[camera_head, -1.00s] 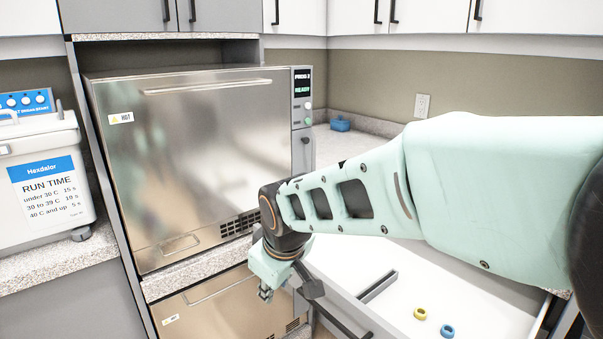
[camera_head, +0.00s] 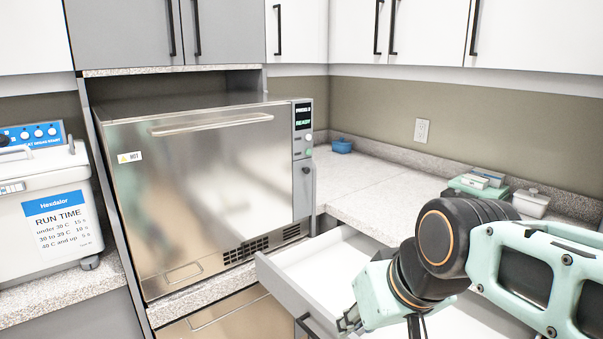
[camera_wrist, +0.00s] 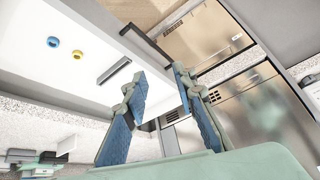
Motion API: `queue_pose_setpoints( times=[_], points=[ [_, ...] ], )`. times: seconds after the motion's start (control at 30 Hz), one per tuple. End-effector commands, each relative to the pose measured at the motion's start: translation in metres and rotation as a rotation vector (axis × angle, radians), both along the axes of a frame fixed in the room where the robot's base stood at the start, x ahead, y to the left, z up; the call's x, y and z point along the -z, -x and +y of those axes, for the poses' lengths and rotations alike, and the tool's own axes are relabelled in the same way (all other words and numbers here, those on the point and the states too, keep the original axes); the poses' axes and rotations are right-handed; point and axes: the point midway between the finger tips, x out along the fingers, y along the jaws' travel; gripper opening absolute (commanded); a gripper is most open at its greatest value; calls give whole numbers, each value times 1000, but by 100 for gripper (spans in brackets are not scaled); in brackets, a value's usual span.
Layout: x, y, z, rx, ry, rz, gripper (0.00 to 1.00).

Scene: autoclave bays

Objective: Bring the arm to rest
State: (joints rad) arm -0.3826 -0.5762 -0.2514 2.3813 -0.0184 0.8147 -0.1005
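My gripper (camera_head: 350,322) is at the lower centre of the head view, above the open white drawer (camera_head: 312,262). In the wrist view my gripper (camera_wrist: 157,74) shows two blue-padded fingers with a clear gap between the tips and nothing between them. My arm is folded in at the lower right of the head view. The drawer also fills the upper left of the wrist view (camera_wrist: 75,85).
A steel autoclave (camera_head: 205,195) with a shut door and a READY display stands left of the drawer. A Hexdalor bath (camera_head: 60,200) is at the far left. The counter (camera_head: 370,185) holds a blue container (camera_head: 342,146), green boxes (camera_head: 478,187) and a lidded white container (camera_head: 531,203).

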Motion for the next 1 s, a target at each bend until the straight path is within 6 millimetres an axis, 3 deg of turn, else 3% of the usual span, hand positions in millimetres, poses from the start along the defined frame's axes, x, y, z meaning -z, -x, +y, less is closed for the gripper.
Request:
queue_pose_setpoints(
  times=[0.1,0.43,1.0],
  points=[
    [-8,19,-18,89,16,1,25],
    [-14,57,-49,276,76,15,25],
    [-141,55,-46,262,72,16,25]
  ],
)
